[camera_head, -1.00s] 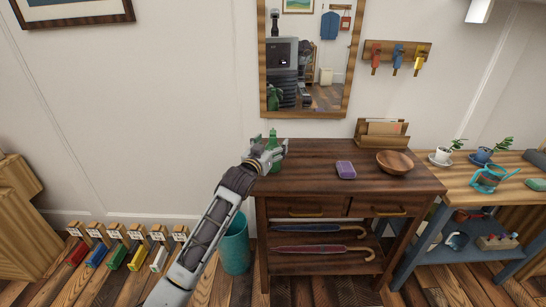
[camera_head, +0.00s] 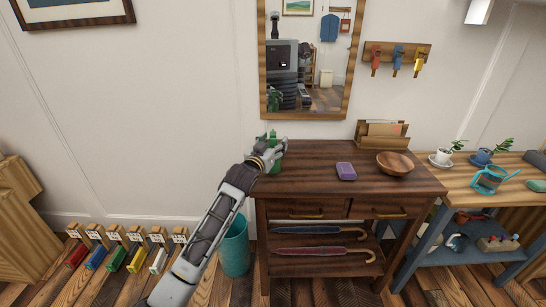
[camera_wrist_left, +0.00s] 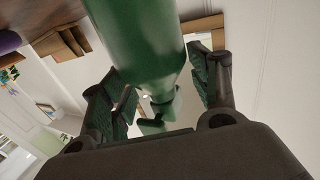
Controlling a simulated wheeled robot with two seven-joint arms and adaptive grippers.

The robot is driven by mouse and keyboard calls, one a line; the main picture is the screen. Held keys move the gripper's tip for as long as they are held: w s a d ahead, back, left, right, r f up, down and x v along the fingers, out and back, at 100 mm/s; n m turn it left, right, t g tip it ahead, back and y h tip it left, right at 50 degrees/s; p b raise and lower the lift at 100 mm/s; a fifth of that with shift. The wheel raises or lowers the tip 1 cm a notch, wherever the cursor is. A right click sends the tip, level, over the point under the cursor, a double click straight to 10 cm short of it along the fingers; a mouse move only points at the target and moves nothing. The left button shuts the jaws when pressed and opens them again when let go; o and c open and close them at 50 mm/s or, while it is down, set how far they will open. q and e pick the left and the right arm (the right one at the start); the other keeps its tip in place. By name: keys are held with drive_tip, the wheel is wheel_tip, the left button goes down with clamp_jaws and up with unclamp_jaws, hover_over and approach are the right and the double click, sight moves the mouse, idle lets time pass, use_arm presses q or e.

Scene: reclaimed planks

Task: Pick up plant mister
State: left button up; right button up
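The green plant mister (camera_head: 272,136) stands on the left end of the dark wooden console table (camera_head: 310,158). My left gripper (camera_head: 268,154) is at it, hiding most of its body in the head view. In the left wrist view the mister's green body (camera_wrist_left: 140,40) comes in from the top, with its narrower spray head below. The fingers of my left gripper (camera_wrist_left: 165,90) are spread on either side of it. A narrow gap shows at the right finger; whether the left finger touches is unclear. My right gripper is not in view.
A purple item (camera_head: 346,171) and a wooden bowl (camera_head: 394,162) lie further right on the table, with a letter holder (camera_head: 382,136) behind. The mirror (camera_head: 347,85) hangs close behind the mister. A teal bin (camera_head: 236,248) stands below my left arm.

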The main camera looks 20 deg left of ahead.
use_arm(q)
drive_tip(key=c, duration=0.7)
clamp_jaws()
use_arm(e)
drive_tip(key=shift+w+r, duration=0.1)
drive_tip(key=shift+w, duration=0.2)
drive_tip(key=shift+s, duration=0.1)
use_arm(q)
drive_tip(key=shift+r, duration=0.85)
wheel_tip(320, 180, up, 6)
drive_tip(key=shift+r+p, duration=0.1)
drive_tip(key=shift+p, duration=1)
drive_tip(key=shift+r, duration=1.05)
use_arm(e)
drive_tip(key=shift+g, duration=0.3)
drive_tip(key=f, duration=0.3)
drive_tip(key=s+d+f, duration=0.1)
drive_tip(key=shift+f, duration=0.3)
